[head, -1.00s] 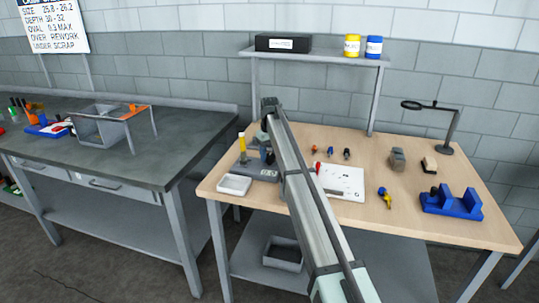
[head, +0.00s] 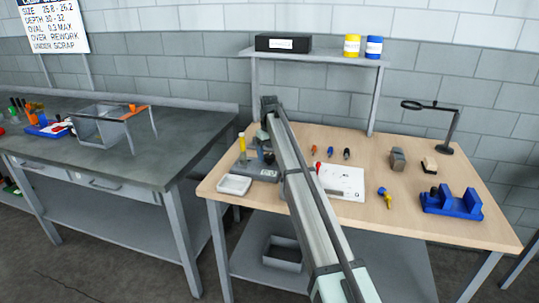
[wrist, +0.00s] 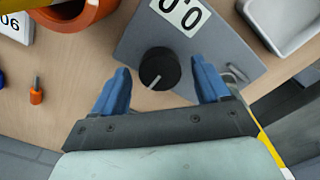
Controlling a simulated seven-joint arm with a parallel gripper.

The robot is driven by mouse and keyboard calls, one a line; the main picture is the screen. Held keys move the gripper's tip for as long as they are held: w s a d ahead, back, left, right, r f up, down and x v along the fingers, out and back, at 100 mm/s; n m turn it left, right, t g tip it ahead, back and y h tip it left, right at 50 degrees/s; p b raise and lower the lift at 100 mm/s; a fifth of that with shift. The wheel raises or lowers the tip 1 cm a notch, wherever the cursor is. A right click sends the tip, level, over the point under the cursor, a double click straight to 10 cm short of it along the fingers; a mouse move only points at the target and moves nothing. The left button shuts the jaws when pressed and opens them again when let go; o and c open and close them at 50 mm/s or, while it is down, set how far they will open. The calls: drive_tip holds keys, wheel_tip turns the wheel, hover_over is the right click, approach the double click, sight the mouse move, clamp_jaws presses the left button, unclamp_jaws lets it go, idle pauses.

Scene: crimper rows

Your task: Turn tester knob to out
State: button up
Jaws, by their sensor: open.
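The tester (wrist: 135,45) is a grey box with a white display that reads 0.0 and a round black knob (wrist: 159,68). The knob's white pointer line points toward the lower left in the wrist view. My gripper (wrist: 160,67) is open, with one blue finger on each side of the knob. Gaps show between the knob and both fingers, and its height over the knob is hard to judge. In the head view the tester (head: 268,175) sits at the left of the wooden bench, partly hidden by my arm. No "out" marking is readable.
A white tray (head: 234,184) stands next to the tester. A yellow-topped upright part (head: 242,143) rises behind it. An orange round object (wrist: 78,14) and a small orange-handled piece (wrist: 36,96) lie near the gripper. A blue holder (head: 452,203) stands far right.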

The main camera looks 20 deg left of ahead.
sight(270, 156)
wheel_tip(270, 156, up, 13)
drive_tip(key=shift+r, duration=0.15)
idle(0.4)
